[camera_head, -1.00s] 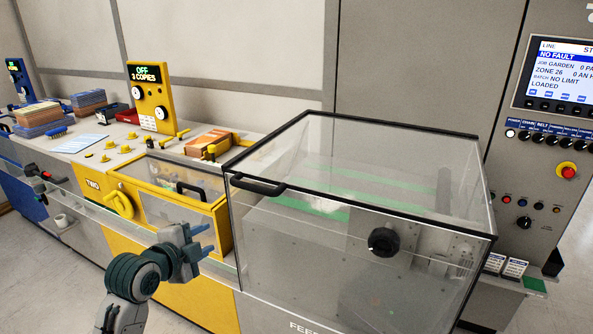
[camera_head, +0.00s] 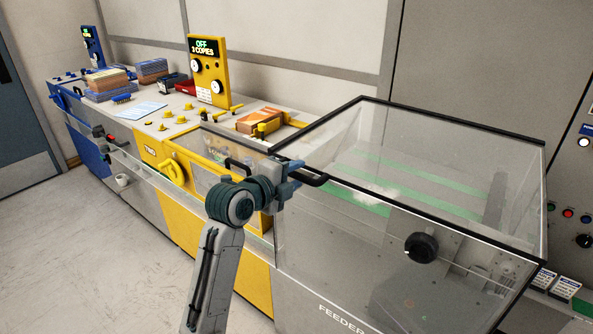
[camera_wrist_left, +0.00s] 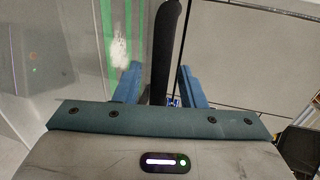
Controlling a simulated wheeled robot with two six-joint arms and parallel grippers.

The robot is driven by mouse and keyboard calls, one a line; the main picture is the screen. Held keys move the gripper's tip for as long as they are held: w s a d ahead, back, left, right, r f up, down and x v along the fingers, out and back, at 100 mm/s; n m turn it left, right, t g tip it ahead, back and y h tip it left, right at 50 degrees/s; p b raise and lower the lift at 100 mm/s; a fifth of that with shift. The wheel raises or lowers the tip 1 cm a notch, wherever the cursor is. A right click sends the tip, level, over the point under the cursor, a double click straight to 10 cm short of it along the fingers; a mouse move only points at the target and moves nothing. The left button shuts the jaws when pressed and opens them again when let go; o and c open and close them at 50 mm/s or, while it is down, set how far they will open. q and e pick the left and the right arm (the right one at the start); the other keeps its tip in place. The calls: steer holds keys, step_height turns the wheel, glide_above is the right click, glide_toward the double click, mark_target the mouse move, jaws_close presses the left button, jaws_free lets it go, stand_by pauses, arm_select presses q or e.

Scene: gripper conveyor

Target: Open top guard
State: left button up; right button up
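The top guard (camera_head: 440,152) is a clear box-shaped cover with a black-edged lid over the feeder; the lid lies flat and closed. Its black bar handle (camera_head: 312,178) is at the lid's left front corner. My left gripper (camera_head: 293,177) is at this handle. In the left wrist view the handle (camera_wrist_left: 166,50) runs between the two blue fingers of the gripper (camera_wrist_left: 160,88), with a gap on each side, so the gripper is open around it. My right gripper is not in view.
A black knob (camera_head: 421,247) sticks out from the guard's front. To the left stands a yellow machine with a dial panel (camera_head: 208,70) and its own small clear cover. A grey control cabinet (camera_head: 480,60) rises behind and right. Open floor (camera_head: 90,240) lies front left.

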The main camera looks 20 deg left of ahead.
arm_select(q)
steer(key=shift+w+d+f, duration=0.15)
steer(key=shift+w+d, duration=0.05)
steer(key=shift+w, duration=0.25)
steer(key=shift+c, duration=0.3)
jaws_close()
